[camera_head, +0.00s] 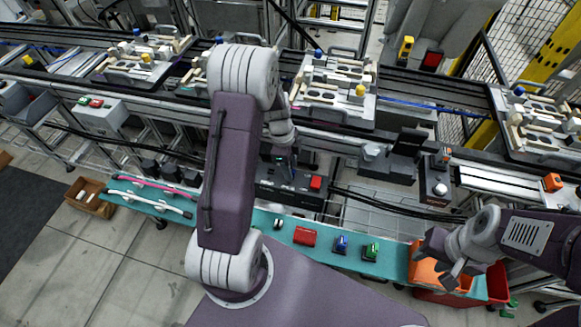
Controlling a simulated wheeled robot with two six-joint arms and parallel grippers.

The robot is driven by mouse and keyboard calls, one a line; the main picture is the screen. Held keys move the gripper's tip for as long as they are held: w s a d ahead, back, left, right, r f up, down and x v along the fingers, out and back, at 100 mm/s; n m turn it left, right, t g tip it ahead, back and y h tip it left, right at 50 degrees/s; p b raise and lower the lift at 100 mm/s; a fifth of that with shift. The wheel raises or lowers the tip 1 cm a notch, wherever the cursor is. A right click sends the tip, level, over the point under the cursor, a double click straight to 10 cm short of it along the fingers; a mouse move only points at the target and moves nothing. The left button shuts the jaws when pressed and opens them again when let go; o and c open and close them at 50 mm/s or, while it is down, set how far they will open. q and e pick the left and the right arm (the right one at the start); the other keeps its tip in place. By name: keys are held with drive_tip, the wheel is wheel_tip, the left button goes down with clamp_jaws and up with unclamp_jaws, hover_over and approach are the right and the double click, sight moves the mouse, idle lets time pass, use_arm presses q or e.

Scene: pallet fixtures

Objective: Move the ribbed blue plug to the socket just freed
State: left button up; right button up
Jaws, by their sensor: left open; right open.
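Small blue plug-like knobs stand on the pallet fixtures; one is on the middle fixture (318,53) and one on the right fixture (519,90). A blue part (341,244) also lies on the teal shelf. Ribbing is too small to make out, so I cannot tell which is the ribbed plug. No empty socket can be clearly identified. My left gripper (290,168) is open, partly hidden by its own arm, in front of the middle fixture and above a dark control box. My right gripper (447,268) is open and empty at the right, over the orange bin.
The dark control box (290,188) has a red button. A red part (304,236) and a green part (371,251) lie on the teal shelf (270,221). An orange bin (424,272) stands at its right end. A left fixture (125,76) sits on the conveyor.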

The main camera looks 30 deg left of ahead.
use_arm(q)
wheel_tip(320, 180, up, 8)
drive_tip(key=a, duration=0.1)
drive_tip(key=shift+s+a+r+p, duration=0.15)
drive_tip(key=shift+r+p, duration=0.05)
drive_tip(key=shift+p, duration=0.25)
drive_tip(key=s+d+r+m+p, duration=0.1)
drive_tip(key=s+d+r+p, duration=0.25)
drive_tip(key=d+r, duration=0.45)
drive_tip(key=s+d+f+n+y+p, duration=0.1)
drive_tip(key=s+f+n, duration=0.1)
drive_tip(key=s+n, duration=0.7)
drive_tip(key=n, duration=0.7)
drive_tip(key=shift+f+n+t+y, duration=0.3)
drive_tip(key=shift+t, duration=0.1)
